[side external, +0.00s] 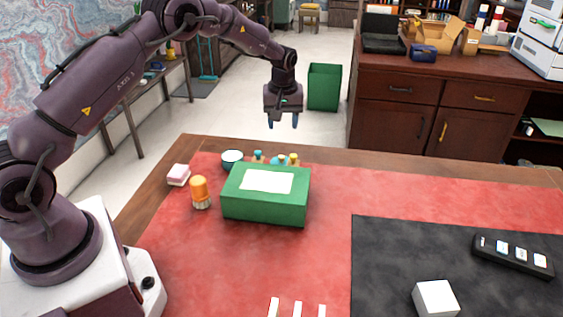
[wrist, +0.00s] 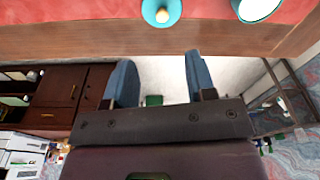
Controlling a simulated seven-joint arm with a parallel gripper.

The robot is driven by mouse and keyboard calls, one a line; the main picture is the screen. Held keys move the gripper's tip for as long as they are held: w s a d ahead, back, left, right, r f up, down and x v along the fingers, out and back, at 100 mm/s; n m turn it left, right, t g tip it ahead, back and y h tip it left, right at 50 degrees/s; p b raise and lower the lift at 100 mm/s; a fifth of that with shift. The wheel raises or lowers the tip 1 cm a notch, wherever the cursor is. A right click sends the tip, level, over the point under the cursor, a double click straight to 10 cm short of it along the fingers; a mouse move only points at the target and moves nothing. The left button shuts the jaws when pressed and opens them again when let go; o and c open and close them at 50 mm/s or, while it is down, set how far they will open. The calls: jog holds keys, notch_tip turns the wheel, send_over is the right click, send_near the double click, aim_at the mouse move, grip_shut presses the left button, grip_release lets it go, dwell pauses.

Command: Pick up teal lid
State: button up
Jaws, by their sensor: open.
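The teal lid (wrist: 174,14) is a round disc with a pale yellow knob, at the top edge of the wrist view and cut off there. It lies on the red desk surface near the wooden edge. In the side view a bit of teal (side external: 275,160) shows behind the green box, among small items; it seems to be the lid, mostly hidden. My gripper (side external: 283,122) points down with blue fingers apart and nothing between them. It hangs above and beyond the desk's back edge, apart from the lid. Its fingers also show in the wrist view (wrist: 158,62).
A green box (side external: 238,202) with a white top panel stands in front of the small items. A teal bowl (side external: 232,157), an orange-capped bottle (side external: 199,190) and a pink-and-white block (side external: 178,175) stand left. The red desk surface (side external: 400,190) right of the box is clear.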

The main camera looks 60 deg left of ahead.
aim_at(281, 156)
jog(key=f, duration=0.4)
jog(key=a+f, duration=0.1)
jog(key=f, duration=0.7)
jog(key=shift+w+a, duration=0.3)
jog(key=shift+w, duration=0.05)
jog(key=shift+c, duration=0.2)
grip_shut()
